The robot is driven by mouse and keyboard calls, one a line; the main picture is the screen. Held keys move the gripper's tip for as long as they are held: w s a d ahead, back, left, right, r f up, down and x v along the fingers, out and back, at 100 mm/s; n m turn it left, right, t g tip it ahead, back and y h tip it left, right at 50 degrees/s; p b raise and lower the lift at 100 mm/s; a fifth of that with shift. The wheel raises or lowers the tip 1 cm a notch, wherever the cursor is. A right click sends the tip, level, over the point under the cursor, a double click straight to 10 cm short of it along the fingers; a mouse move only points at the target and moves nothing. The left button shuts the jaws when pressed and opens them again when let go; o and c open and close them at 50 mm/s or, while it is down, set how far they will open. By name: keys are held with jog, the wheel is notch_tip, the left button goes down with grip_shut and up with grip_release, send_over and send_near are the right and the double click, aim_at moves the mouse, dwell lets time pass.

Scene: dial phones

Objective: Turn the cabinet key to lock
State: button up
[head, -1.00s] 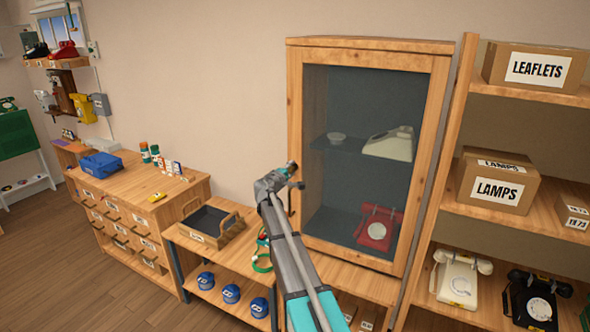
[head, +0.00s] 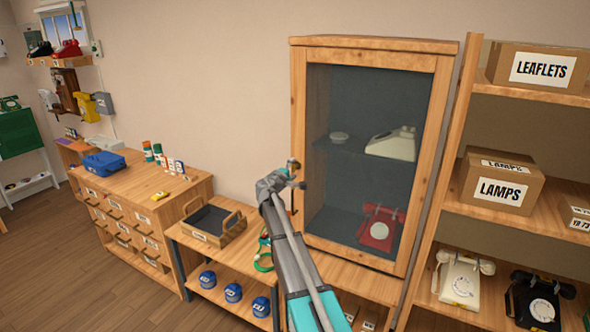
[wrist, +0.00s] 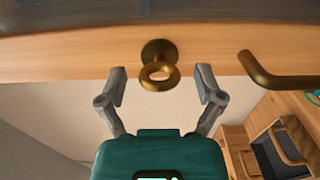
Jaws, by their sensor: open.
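The wooden cabinet (head: 420,185) has a glass door, which looks closed. In the wrist view a brass key (wrist: 159,73) with a ring-shaped bow sticks out of a round brass lock plate on the wooden door frame (wrist: 60,56). My gripper (wrist: 160,82) is open, with one finger on each side of the key bow and a gap on both sides. In the head view my gripper (head: 294,174) is at the cabinet's left door edge, and the key is hidden there. A brass door handle (wrist: 275,72) is to the right of the key in the wrist view.
A red phone (head: 380,228) and a cream phone (head: 392,143) stand inside the cabinet. A wooden tray (head: 230,235) sits on the low bench to the left. Shelves with cartons (head: 500,185) and phones stand to the right.

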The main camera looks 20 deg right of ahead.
jog(key=v, duration=1.1)
jog(key=shift+a, duration=0.2)
jog(key=shift+s, duration=0.2)
jog(key=s+a+f+m+g+y, duration=0.1)
jog(key=s+f+m+g+y, duration=0.2)
jog(key=s+f, duration=0.4)
jog(key=s+a+f+m+g+y, duration=0.25)
jog(key=s+f+g, duration=0.2)
jog(key=s, duration=0.55)
jog(key=s+a+f+g+y, duration=0.1)
jog(key=s+a+f+y, duration=0.1)
jog(key=s, duration=0.4)
jog(key=s+a+f+m+g+y, duration=0.1)
jog(key=s+a+f+y, duration=0.1)
jog(key=s+a, duration=0.3)
jog(key=s+a+f+m+g+y, duration=0.1)
jog(key=s+a+f+y, duration=0.2)
jog(key=s+a+y, duration=0.1)
jog(key=s+a, duration=0.1)
jog(key=s, duration=0.1)
jog(key=shift+s+a+y, duration=0.3)
jog(key=shift+a+y, duration=0.05)
jog(key=shift+a, duration=0.05)
jog(key=shift+g, duration=0.25)
